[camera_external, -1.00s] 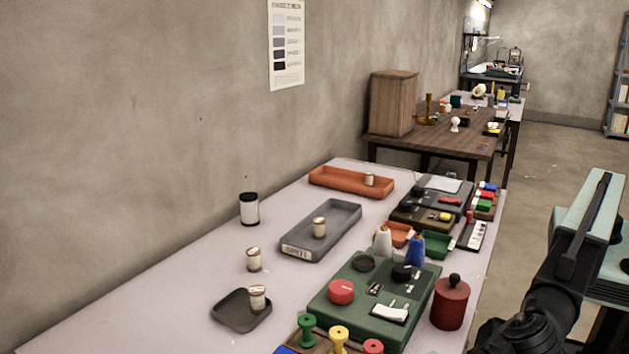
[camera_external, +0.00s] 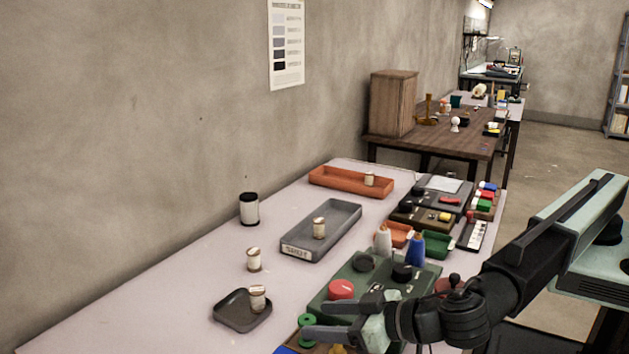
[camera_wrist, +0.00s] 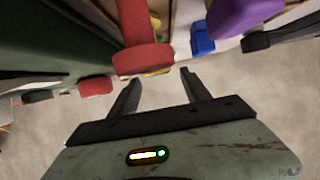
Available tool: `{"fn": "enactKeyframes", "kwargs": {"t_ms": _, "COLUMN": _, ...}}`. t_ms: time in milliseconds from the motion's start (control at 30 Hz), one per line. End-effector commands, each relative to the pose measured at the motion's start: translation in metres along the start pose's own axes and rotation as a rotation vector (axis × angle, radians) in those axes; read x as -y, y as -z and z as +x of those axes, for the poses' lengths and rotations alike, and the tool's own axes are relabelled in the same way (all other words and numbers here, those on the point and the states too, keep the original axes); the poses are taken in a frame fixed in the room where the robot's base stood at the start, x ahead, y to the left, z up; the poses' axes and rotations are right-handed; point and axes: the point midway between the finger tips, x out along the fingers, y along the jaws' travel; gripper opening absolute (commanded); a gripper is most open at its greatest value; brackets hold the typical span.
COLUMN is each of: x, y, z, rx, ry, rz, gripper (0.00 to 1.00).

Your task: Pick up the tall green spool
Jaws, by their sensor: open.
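The green spool (camera_external: 306,324) stands at the near edge of the table in the external view. The fingers are apart and hold nothing. I cannot tell from this view whether they touch the spool or pass in front of it. In the wrist view my gripper (camera_wrist: 160,72) is open, with a red spool-shaped thing (camera_wrist: 143,55) just beyond the fingertips. I cannot make out the green spool in the wrist view.
A dark green box with a red knob (camera_external: 341,289) lies just behind my gripper. The table's left part is mostly clear.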

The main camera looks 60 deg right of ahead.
Motion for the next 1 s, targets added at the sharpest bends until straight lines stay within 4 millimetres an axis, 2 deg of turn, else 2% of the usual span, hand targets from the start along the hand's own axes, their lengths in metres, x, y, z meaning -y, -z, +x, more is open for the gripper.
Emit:
{"fn": "enactKeyframes", "kwargs": {"t_ms": 200, "x": 0.000, "y": -0.004, "z": 0.040, "rx": 0.000, "ry": 0.000, "rz": 0.001, "gripper": 0.56}}
{"fn": "enactKeyframes", "kwargs": {"t_ms": 467, "x": -0.001, "y": -0.001, "z": 0.044, "rx": -0.001, "ry": 0.003, "rz": -0.001, "gripper": 0.56}}
{"fn": "enactKeyframes", "kwargs": {"t_ms": 667, "x": -0.001, "y": -0.001, "z": 0.044, "rx": 0.000, "ry": 0.003, "rz": -0.001, "gripper": 0.00}}
{"fn": "enactKeyframes", "kwargs": {"t_ms": 1000, "x": -0.001, "y": 0.003, "z": 0.042, "rx": -0.001, "ry": 0.003, "rz": -0.001, "gripper": 0.00}}
